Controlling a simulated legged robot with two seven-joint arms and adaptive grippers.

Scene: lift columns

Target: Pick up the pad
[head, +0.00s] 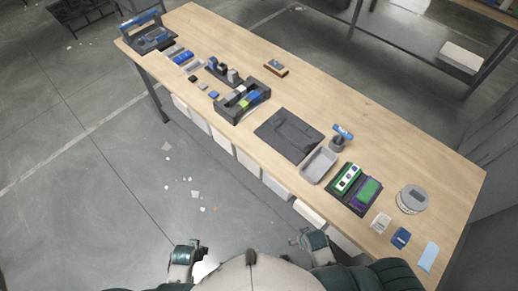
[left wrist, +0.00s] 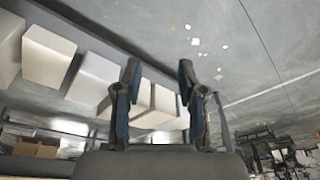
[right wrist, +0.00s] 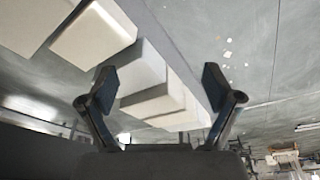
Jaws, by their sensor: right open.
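I cannot tell for certain which thing is the pad. A flat light-blue piece (head: 428,256) lies at the near right corner of the wooden table (head: 350,105). A larger flat dark-grey mat or plate (head: 289,135) lies near the table's middle. My left gripper (left wrist: 157,70) is open and empty in the left wrist view. My right gripper (right wrist: 158,76) is open and empty in the right wrist view. Both arms are low in front of the table's near edge, apart from everything on it.
A grey tray (head: 319,165), a green and purple block set (head: 355,188), a round grey device (head: 412,199), a white piece (head: 381,222) and a dark-blue piece (head: 400,238) stand on the right half. A dark organizer (head: 243,101) stands farther left. White boxes (head: 248,163) sit below the near edge.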

